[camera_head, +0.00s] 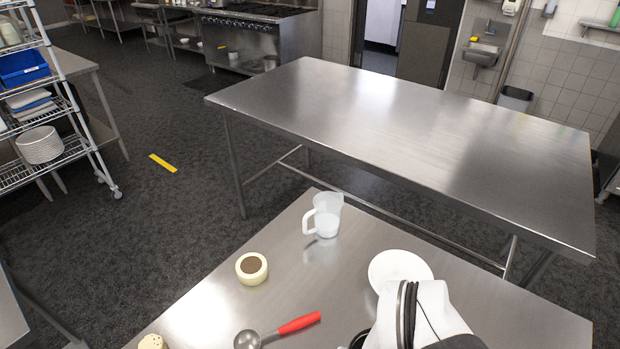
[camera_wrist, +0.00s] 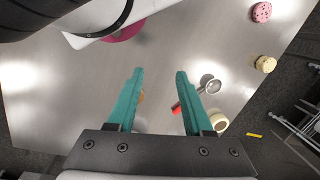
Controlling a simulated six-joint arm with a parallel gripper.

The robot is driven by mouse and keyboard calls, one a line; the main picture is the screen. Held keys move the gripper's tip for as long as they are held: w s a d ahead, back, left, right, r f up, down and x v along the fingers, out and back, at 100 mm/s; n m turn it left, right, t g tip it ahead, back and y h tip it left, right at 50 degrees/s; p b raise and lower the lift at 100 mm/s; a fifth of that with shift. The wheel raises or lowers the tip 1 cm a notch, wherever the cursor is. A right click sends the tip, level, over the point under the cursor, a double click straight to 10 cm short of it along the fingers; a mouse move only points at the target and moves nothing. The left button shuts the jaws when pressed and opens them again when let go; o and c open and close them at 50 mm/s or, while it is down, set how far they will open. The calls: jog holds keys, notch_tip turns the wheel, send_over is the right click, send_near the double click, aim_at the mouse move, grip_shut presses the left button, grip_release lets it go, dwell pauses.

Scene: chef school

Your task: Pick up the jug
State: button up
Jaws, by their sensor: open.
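The jug (camera_head: 325,214) is a translucent white measuring jug. It stands upright at the far corner of the near steel table in the head view, with its handle toward the left. I cannot make it out in the wrist view. My gripper (camera_wrist: 160,72) shows two teal fingers, spread apart with nothing held between them, above the steel table. In the head view my white arm is at the lower right, apart from the jug, and my fingers are hidden.
A beige round container (camera_head: 252,268) with a brown top stands left of the jug. A ladle with a red handle (camera_head: 299,324) lies in front. A white plate (camera_head: 400,266) is partly behind my arm. A yellowish shaker (camera_head: 152,342) is at the lower left. A bare steel table (camera_head: 420,150) stands beyond.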

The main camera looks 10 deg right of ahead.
jog(key=w+r+n+t, duration=0.2)
jog(key=w+r+n, duration=0.15)
jog(key=w, duration=1.45)
jog(key=n+t, duration=0.2)
jog(key=n, duration=0.4)
send_near(306, 222)
jog(key=shift+m+h, duration=0.25)
jog(key=shift+h, duration=0.05)
jog(key=x, duration=0.9)
jog(key=shift+a+f, duration=0.3)
jog(key=shift+w+f+t, duration=0.2)
jog(key=shift+f+t, duration=0.1)
jog(key=shift+f, duration=0.1)
grip_shut()
